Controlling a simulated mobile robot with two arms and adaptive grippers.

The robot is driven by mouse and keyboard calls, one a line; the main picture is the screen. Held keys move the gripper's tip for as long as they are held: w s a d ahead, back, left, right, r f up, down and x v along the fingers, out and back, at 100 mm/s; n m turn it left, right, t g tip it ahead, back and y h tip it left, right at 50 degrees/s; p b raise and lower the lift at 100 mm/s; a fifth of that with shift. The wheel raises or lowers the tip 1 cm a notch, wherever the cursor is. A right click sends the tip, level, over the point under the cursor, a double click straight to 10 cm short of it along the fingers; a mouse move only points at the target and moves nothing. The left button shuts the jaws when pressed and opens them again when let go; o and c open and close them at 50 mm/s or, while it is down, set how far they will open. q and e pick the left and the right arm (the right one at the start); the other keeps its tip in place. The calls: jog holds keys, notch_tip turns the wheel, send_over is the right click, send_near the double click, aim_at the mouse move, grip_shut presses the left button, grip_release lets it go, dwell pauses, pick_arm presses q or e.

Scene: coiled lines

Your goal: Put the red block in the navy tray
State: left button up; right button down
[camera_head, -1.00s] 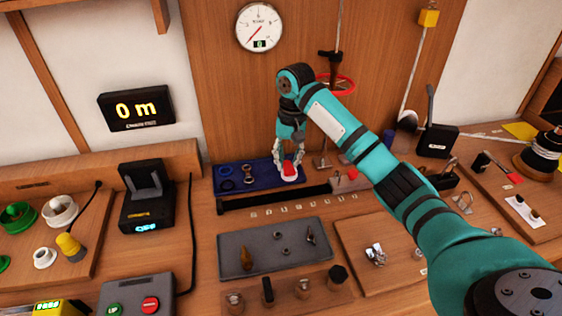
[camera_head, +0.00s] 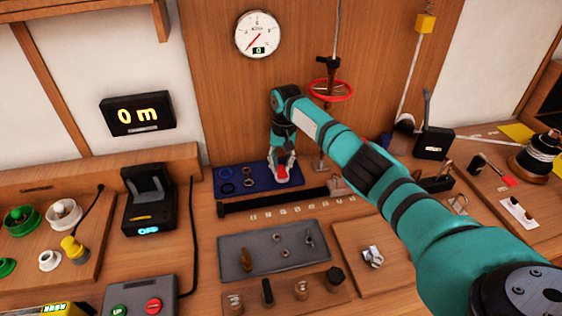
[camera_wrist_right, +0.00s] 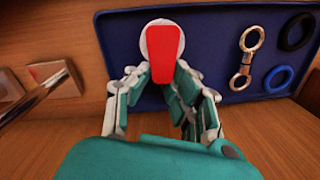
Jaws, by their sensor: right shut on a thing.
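The red block (camera_wrist_right: 165,52) is between the fingers of my right gripper (camera_wrist_right: 158,82). It has a red top that narrows toward me, and a white round shape shows around its far end. My right gripper (camera_head: 282,174) is shut on the block, at the right part of the navy tray (camera_head: 262,185). The navy tray (camera_wrist_right: 118,38) spreads behind and below the block in the wrist view. Whether the block touches the tray floor I cannot tell. My left gripper is not in view.
A long black bar (camera_head: 265,202) lies in front of the tray. A grey tray (camera_head: 262,258) with small parts is nearer. A red handwheel (camera_head: 331,90) stands behind my arm.

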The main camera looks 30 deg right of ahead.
jog(key=shift+w, duration=0.2)
jog(key=shift+f, duration=0.15)
jog(key=c, duration=1.2)
grip_release()
jog(key=r, duration=0.5)
jog(key=r+b, duration=0.1)
jog(key=r, duration=0.1)
jog(key=shift+d+r, duration=0.25)
jog(key=shift+r, duration=0.1)
